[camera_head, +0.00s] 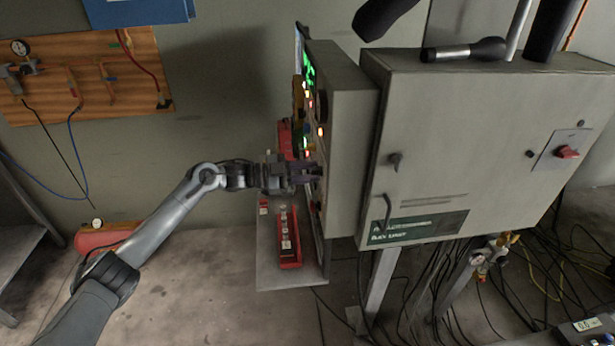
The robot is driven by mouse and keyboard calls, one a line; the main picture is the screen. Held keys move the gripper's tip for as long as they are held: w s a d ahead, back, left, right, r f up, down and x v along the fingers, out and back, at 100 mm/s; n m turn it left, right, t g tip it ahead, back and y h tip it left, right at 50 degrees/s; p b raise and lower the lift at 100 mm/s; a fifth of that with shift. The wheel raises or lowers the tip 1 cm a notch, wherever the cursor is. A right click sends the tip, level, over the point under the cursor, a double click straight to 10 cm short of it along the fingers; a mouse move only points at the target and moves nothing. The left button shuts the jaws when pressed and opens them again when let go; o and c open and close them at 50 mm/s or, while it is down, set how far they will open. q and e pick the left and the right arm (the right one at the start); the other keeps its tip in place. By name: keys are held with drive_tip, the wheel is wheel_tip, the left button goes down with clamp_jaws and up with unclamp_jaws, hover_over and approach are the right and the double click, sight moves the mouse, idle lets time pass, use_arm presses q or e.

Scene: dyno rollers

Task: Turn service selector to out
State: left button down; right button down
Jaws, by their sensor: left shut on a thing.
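A narrow grey control box (345,130) stands at the middle, seen nearly edge-on. Its front panel faces left, with green and orange lights. My left arm reaches in from the left, and my left gripper (308,173) is at the lower part of this panel. Its jaws are shut on a small control there, which I take to be the service selector. The fingers hide it, so its position and label cannot be read. My right gripper is not in view.
A large grey cabinet (465,150) with a red rotary switch (567,152) stands to the right. A shelf (272,270) with a red tray (289,237) lies below my left gripper. Cables (430,290) crowd the floor at right. Open floor lies at lower left.

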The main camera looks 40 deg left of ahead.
use_arm(q)
drive_tip(key=shift+m+b, duration=0.3)
drive_tip(key=shift+m, duration=0.3)
drive_tip(key=c, duration=1.2)
unclamp_jaws()
drive_tip(key=shift+o, duration=0.2)
drive_tip(key=v, duration=1)
drive_tip(key=shift+s+a+b, duration=0.25)
drive_tip(key=shift+s+b, duration=0.05)
drive_tip(key=shift+b, duration=0.15)
